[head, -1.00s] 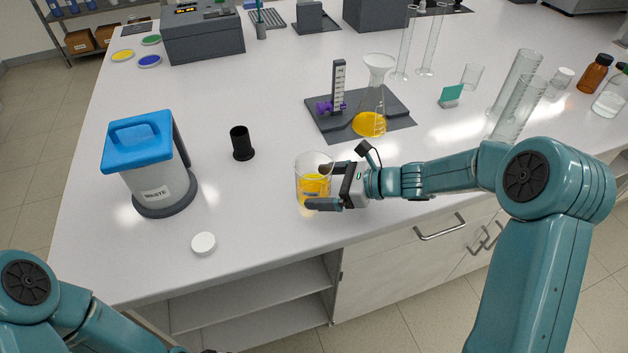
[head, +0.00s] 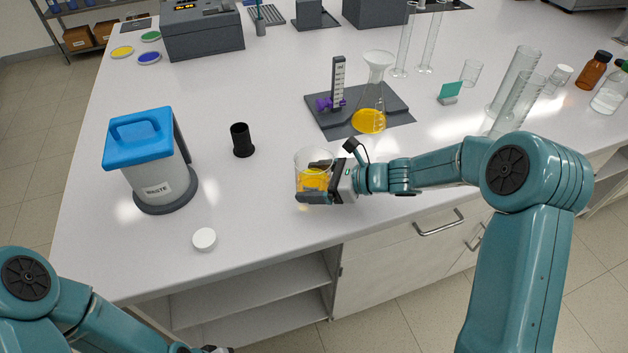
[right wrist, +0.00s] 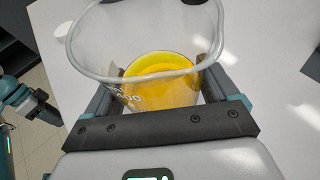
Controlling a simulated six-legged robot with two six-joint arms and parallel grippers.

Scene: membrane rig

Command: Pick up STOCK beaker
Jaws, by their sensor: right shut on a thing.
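A clear glass beaker (head: 313,161) with yellow-orange liquid stands upright near the front of the white bench. My right gripper (head: 318,180) is shut on its sides, coming from the right. In the right wrist view the beaker (right wrist: 150,45) sits between the two fingers, its spouted rim nearest the camera and the yellow liquid low inside. I cannot tell whether its base is clear of the bench. White print on the glass is only partly readable.
A blue-lidded WASTE bin (head: 150,165), a black cup (head: 242,140) and a white cap (head: 204,239) are left of the beaker. Behind it, a funnel-topped flask (head: 369,119) stands on a dark stand base (head: 397,104). Tall glass cylinders (head: 513,92) stand right, behind my right arm.

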